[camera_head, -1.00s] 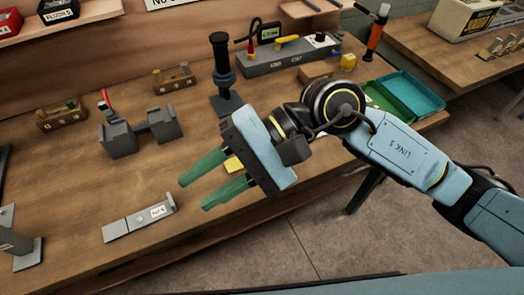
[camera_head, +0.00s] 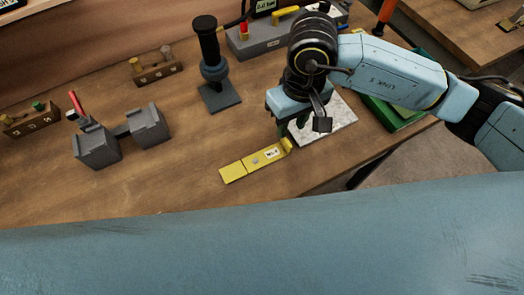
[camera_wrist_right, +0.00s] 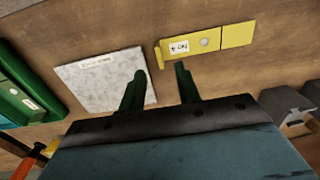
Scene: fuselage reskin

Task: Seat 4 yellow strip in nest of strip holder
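The yellow strip (camera_head: 240,168) lies flat on the bench, with a white label and a raised tab at its right end. In the right wrist view the yellow strip (camera_wrist_right: 236,35) lies beyond the fingertips. My right gripper (camera_head: 292,130) is over the bench by the tab end. In the wrist view my right gripper (camera_wrist_right: 158,80) has its green fingers apart with nothing between them. A grey two-block fixture (camera_head: 150,124) with a red-handled clamp stands at the left; I cannot tell whether it is the strip holder. My left gripper is not in view.
A pale speckled plate (camera_head: 335,118) lies right of the gripper. A dark upright tool on a base (camera_head: 220,98) stands behind. A green tray (camera_head: 400,117) is at the right. Small wooden blocks (camera_head: 158,70) sit farther back. Bench in front of the fixture is clear.

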